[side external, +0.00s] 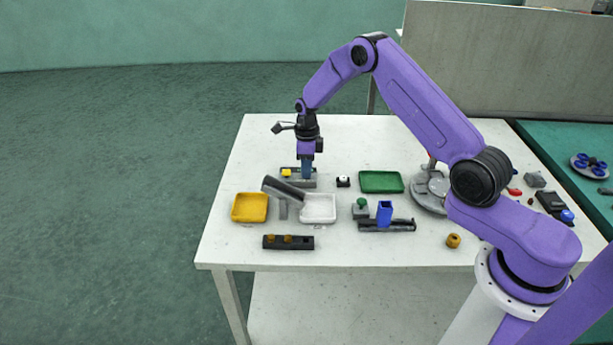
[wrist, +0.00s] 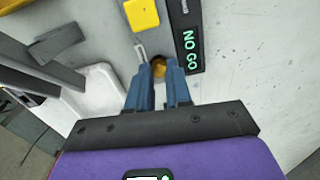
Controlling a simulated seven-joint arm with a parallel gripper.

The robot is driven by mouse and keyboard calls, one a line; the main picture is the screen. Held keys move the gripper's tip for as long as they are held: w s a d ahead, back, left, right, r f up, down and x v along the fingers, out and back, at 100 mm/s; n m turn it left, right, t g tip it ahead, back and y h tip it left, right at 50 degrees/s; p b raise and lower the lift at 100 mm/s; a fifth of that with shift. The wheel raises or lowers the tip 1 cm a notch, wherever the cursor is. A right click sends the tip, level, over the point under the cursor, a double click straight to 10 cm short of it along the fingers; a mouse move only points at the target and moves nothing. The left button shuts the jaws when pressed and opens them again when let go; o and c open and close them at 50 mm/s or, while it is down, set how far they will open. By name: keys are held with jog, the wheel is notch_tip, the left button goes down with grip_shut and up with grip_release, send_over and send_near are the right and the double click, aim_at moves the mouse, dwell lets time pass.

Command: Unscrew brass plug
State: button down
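The brass plug (wrist: 159,69) shows as a small round golden piece between my fingertips in the wrist view. It sits at the grey fixture, and the fingers cover its sides. My gripper (wrist: 160,66) has two blue fingers close together, with the brass filling the narrow space between them, so it looks shut on the plug. A yellow block (wrist: 142,14) sits on the fixture beside the plug.
A "NO GO" display (wrist: 190,48) stands close beside the fingers. A tilted grey block on a stand (side external: 283,190) is in front of the fixture. Yellow (side external: 235,218), white (side external: 318,221) and green (side external: 381,190) trays lie around.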

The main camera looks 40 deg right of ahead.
jog(key=c, duration=1.7)
grip_release()
grip_shut()
jog(key=n, duration=0.7)
jog(key=shift+o, duration=2.3)
grip_release()
jog(key=shift+r, duration=0.1)
jog(key=shift+r, duration=2.2)
jog(key=shift+a, duration=0.1)
